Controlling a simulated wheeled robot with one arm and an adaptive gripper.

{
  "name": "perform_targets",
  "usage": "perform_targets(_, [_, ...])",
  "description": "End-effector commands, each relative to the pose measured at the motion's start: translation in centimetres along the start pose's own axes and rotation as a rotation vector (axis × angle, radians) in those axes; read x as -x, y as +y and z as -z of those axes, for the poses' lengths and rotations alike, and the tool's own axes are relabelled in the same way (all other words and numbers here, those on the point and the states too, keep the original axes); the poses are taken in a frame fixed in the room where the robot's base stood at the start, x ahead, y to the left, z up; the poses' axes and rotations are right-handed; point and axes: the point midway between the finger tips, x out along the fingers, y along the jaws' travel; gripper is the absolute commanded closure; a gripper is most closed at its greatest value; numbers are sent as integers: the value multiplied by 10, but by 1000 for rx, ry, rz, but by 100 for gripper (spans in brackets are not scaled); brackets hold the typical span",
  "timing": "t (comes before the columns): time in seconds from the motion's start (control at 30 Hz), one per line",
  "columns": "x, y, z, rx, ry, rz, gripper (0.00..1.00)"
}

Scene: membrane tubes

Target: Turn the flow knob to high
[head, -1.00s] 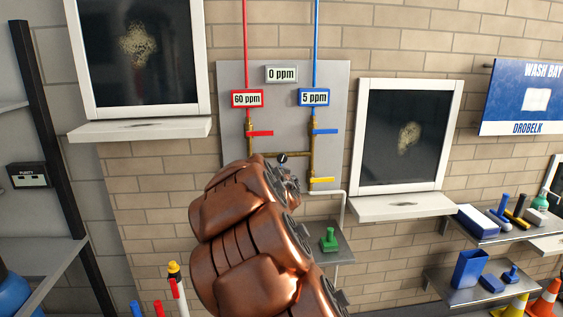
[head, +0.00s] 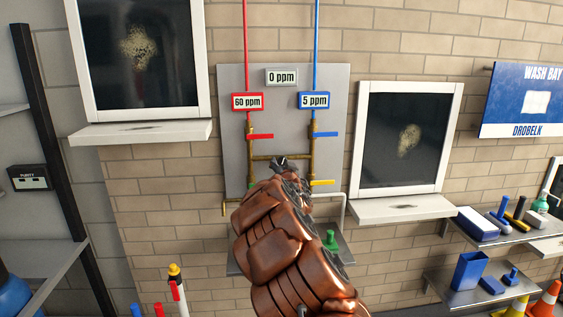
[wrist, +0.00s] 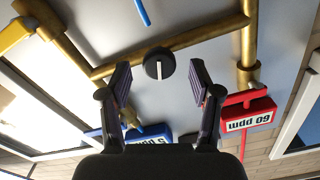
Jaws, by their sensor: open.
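The flow knob (wrist: 159,64) is a round black dial with a white pointer line, on the brass cross pipe of the grey panel. In the wrist view it lies between and just beyond the fingertips of my gripper (wrist: 159,80), which is open, one finger on each side. The fingers look apart from the knob. The white line runs roughly up and down in that view.
The grey panel (head: 230,110) carries a red-framed 60 ppm sign (head: 247,101), a blue-framed 5 ppm sign (head: 314,100) and a 0 ppm display (head: 281,77). Red (head: 261,136), blue (head: 327,134) and yellow (head: 322,183) handles stick out near the knob. A green object (head: 330,240) stands on the shelf below.

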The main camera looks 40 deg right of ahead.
Motion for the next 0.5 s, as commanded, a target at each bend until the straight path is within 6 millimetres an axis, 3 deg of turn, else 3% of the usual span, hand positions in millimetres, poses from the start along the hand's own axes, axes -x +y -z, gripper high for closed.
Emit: perform_targets(0.5, [-33,0,0,-1,0,1,37])
